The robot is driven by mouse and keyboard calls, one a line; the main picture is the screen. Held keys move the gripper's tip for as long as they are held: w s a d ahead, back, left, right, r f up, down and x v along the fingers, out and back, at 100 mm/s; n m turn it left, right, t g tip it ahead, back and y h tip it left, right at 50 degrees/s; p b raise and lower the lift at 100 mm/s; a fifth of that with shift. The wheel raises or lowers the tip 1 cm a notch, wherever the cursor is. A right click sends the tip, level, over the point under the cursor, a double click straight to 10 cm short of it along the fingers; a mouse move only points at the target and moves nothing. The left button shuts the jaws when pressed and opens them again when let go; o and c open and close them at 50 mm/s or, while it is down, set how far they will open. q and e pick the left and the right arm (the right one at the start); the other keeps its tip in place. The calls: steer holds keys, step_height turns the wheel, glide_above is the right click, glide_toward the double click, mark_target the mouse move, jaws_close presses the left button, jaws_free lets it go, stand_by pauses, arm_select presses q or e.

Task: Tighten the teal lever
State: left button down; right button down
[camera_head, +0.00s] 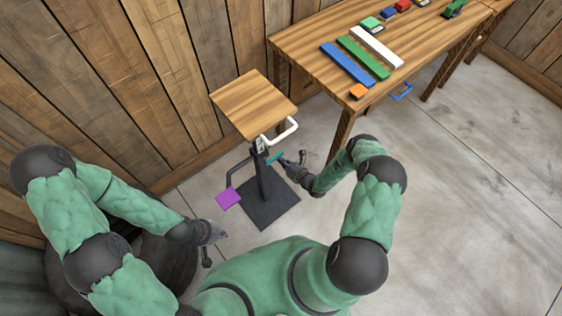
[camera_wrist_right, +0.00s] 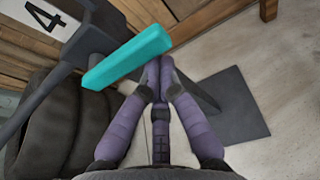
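The teal lever (camera_head: 276,158) is a short bar on the black post of a small stand, below its wooden top. In the right wrist view the lever (camera_wrist_right: 128,58) crosses slantwise just beyond the fingertips. My right gripper (camera_head: 289,163) is beside the lever's right end. In the wrist view its purple fingers (camera_wrist_right: 160,72) are drawn together with nothing visible between them. The tips meet the lever's near edge in the picture; I cannot tell whether they touch it. My left gripper (camera_head: 218,234) is low at the left, away from the stand; its opening is unclear.
The stand has a wooden top (camera_head: 252,103), a white handle (camera_head: 287,131), a purple pad (camera_head: 228,198) on a black arm and a dark base plate (camera_head: 268,207). A workbench (camera_head: 320,75) with colored bars stands at upper right. Floor at right is clear.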

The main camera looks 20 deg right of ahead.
stand_by(0.5)
steer(key=v, duration=1.2)
stand_by(0.3)
